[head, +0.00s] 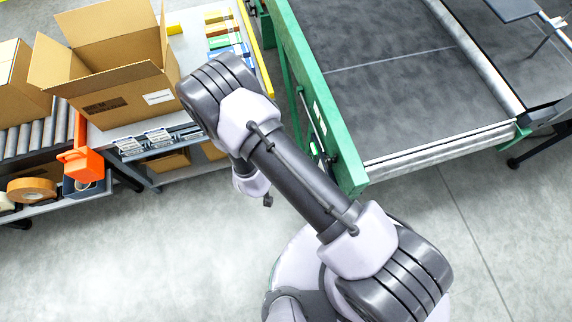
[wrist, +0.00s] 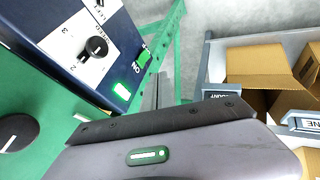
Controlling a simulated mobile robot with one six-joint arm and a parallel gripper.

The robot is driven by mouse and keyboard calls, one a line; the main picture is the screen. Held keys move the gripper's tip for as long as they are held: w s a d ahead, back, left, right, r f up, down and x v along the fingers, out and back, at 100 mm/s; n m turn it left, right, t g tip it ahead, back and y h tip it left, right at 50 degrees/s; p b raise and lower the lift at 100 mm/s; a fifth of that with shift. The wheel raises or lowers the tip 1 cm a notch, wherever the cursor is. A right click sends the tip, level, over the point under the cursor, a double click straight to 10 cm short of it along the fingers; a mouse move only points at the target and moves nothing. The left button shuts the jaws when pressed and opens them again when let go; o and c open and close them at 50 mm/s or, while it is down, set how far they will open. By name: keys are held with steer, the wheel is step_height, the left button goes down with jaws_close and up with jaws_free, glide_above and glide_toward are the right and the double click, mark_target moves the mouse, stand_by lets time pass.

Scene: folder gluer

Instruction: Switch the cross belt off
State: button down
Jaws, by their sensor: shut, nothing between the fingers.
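The wrist view shows a dark blue control box (wrist: 62,22) on a green machine panel. It has a black rotary knob (wrist: 97,47) on a white numbered plate, a lit green indicator (wrist: 124,91) and a green switch piece (wrist: 141,62) at its edge. A larger black knob (wrist: 17,132) with a white pointer line sits on the green panel. I cannot read which control belongs to the cross belt. My gripper (head: 268,200) is shut and empty, small and dark beside the green frame in the head view. Its grey body (wrist: 180,155) fills the lower wrist view; contact with the controls is not visible.
A wide grey belt (head: 410,95) in a green frame (head: 318,100) stands at the right. The foreground floor is clear.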

steer(key=d+b+x, duration=0.2)
steer(key=b+x, duration=0.1)
steer(key=x, duration=1)
steer(key=shift+s+d+r, duration=0.25)
steer(key=shift+s+r, duration=0.05)
steer(key=shift+s, duration=0.1)
